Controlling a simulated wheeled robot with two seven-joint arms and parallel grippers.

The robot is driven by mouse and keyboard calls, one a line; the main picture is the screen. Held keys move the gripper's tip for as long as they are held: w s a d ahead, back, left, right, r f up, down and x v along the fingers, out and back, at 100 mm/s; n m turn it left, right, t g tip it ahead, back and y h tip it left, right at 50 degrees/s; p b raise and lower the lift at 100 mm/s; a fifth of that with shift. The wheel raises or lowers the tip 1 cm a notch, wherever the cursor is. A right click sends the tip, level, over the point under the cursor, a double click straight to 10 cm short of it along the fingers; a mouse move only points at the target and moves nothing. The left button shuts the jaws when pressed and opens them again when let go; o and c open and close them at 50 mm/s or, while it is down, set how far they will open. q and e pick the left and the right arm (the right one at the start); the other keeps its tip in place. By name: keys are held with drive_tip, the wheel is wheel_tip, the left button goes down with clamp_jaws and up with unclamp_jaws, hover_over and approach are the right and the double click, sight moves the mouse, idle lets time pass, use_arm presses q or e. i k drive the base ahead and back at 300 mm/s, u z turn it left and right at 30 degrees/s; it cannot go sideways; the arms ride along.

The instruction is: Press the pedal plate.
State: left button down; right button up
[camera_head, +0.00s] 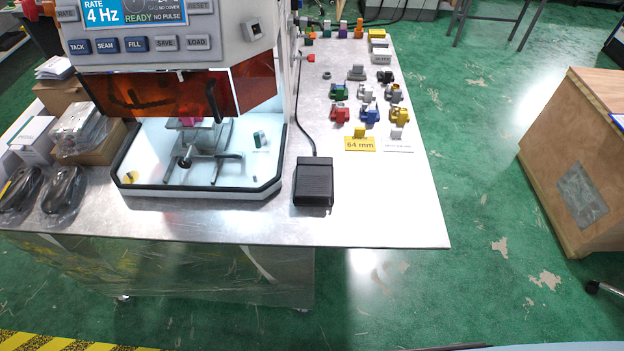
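The pedal plate (314,182) is a black, ribbed block lying on the metal table near its front edge, right of the machine. A black cable runs from its back up along the machine's side. Nothing touches the pedal. Neither of my grippers shows in the head view.
The machine (165,40) has a screen, buttons, an orange shield and a white tray (198,192). Several coloured parts (368,115) and a yellow "64 mm" card (360,144) sit behind and right of the pedal. Bagged items (62,190) lie left. The table (385,220) is bare at front right.

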sight(312, 181)
drive_tip(key=k, duration=0.5)
drive_tip(key=u, duration=1.15)
drive_tip(key=i, duration=0.9)
drive_tip(key=z, duration=1.9)
